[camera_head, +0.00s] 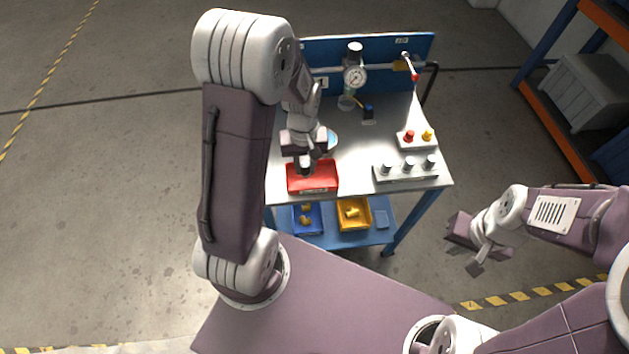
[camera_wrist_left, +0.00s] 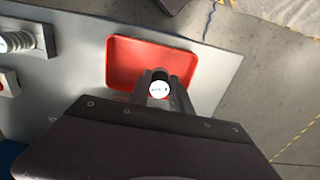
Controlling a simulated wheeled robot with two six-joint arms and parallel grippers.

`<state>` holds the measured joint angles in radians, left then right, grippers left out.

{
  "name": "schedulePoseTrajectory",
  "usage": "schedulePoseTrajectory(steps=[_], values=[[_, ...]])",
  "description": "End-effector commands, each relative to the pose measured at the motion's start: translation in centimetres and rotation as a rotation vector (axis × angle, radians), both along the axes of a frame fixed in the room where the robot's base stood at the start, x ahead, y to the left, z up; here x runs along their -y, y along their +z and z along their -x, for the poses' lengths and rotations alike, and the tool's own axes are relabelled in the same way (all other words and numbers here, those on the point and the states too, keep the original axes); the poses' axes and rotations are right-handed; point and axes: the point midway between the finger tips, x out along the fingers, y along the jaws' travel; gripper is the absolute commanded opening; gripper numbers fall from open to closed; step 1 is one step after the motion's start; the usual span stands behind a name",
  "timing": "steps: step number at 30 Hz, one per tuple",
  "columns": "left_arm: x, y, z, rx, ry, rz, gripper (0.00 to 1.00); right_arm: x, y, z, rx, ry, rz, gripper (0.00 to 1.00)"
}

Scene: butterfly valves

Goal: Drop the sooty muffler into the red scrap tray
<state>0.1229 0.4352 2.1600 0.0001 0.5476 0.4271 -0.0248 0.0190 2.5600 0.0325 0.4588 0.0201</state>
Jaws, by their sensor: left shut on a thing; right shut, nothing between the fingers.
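The red scrap tray (camera_head: 325,181) sits at the front left of the metal bench top. It also shows in the wrist view (camera_wrist_left: 122,62). My left gripper (camera_head: 304,157) is over the tray, pointing down, and is shut on a small part. In the wrist view a round white end (camera_wrist_left: 159,89) of this part shows between the fingers (camera_wrist_left: 160,82). I take it to be the muffler; the fingers hide most of it, and soot cannot be made out. My right gripper (camera_head: 468,252) is shut and empty, off the bench to the lower right.
A white block with several silver-topped fittings (camera_head: 406,169) stands right of the tray. A pressure gauge (camera_head: 354,76) and pipe stand at the back. Blue and yellow bins (camera_head: 353,213) sit on the lower shelf.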

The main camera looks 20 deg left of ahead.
Motion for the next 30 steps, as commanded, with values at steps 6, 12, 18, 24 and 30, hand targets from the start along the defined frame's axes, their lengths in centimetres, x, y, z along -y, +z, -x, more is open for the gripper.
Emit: schedulePoseTrajectory(steps=[6,12,18,24,30], values=[[0.0,-1.6,0.0,0.001,0.000,-0.001,0.00,0.0,-1.5,0.0,0.000,0.000,0.000,0.00],[0.0,-1.4,0.0,0.001,0.000,-0.001,0.39,0.0,-1.4,0.0,0.000,0.000,0.000,0.00],[0.0,-1.4,0.0,0.001,0.000,-0.001,0.50,0.0,-1.4,0.0,0.000,0.000,0.000,0.00],[0.0,-1.0,-0.1,0.003,0.000,-0.001,0.50,0.0,-1.3,0.0,0.000,0.000,0.000,0.00],[0.0,3.2,-0.1,0.008,0.000,-0.001,0.50,0.0,-0.9,0.0,0.000,0.000,0.000,0.00]])
